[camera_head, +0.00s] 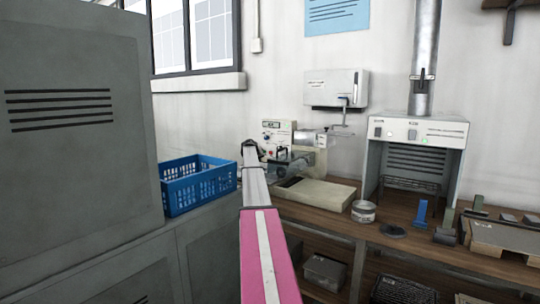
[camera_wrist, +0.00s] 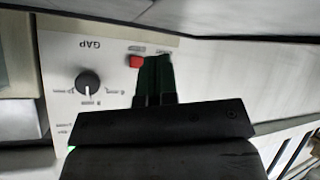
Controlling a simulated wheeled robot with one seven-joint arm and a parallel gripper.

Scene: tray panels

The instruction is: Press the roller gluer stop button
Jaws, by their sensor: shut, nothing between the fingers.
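The roller gluer (camera_head: 318,190) stands on the wooden bench in the head view, with its upright control panel (camera_head: 280,127) behind the rollers. In the wrist view the panel (camera_wrist: 60,65) appears upside down, with a black knob marked GAP. The red button (camera_wrist: 135,61) is on this panel, just left of my fingertips in that view. My gripper (camera_wrist: 155,64) is shut and empty, its dark green fingers close to the panel beside the button. I cannot tell whether they touch it. In the head view my gripper (camera_head: 249,150) is small, near the panel's left side.
A blue crate (camera_head: 198,187) stands on the grey cabinet at left. A tall grey cabinet (camera_head: 75,170) fills the left side. A tin (camera_head: 363,211) and a vented hood (camera_head: 415,150) stand right of the gluer. A white box (camera_head: 336,88) hangs on the wall above.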

